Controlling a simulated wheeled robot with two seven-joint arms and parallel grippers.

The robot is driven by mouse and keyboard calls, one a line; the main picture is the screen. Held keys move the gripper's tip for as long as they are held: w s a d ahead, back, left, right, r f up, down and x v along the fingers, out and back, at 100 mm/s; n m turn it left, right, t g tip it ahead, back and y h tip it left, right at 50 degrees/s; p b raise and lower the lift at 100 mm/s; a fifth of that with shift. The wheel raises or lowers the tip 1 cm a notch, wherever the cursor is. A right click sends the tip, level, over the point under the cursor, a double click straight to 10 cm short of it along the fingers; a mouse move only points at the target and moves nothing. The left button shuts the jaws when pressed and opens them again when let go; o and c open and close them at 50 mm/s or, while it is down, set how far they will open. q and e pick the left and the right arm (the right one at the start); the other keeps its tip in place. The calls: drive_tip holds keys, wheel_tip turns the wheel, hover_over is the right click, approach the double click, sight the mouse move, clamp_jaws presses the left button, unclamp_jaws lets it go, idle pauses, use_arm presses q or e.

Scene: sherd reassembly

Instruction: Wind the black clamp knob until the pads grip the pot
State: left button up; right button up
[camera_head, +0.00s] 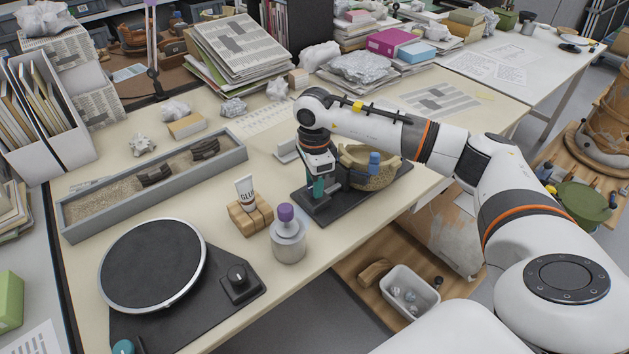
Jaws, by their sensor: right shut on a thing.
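The pot (379,177), a tan, broken-rimmed vessel, stands on the dark base plate (340,202) of the clamp, right of the table's middle. A blue pad (374,164) shows against its near side. A teal part of the clamp (319,188) rises at the plate's left end. My right gripper (318,173) points down over that end, left of the pot, and is shut on the black clamp knob. The knob is mostly hidden by the gripper. Whether the pads press on the pot cannot be told. My left gripper is out of view.
A glue tube in a wooden block (250,214) and a purple-capped jar (288,240) stand left of the clamp. A round black turntable (153,265) lies front left, with a sand tray (120,205) behind it. The table's front edge is close to the plate.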

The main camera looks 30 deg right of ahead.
drive_tip(key=m, duration=0.4)
drive_tip(key=shift+m, duration=0.3)
drive_tip(key=m, duration=0.4)
drive_tip(key=shift+w+m, duration=0.1)
drive_tip(key=shift+m, duration=0.2)
drive_tip(key=o, duration=1)
drive_tip(key=shift+r, duration=0.15)
wheel_tip(320, 180, up, 12)
drive_tip(key=shift+f, duration=0.1)
idle(0.3)
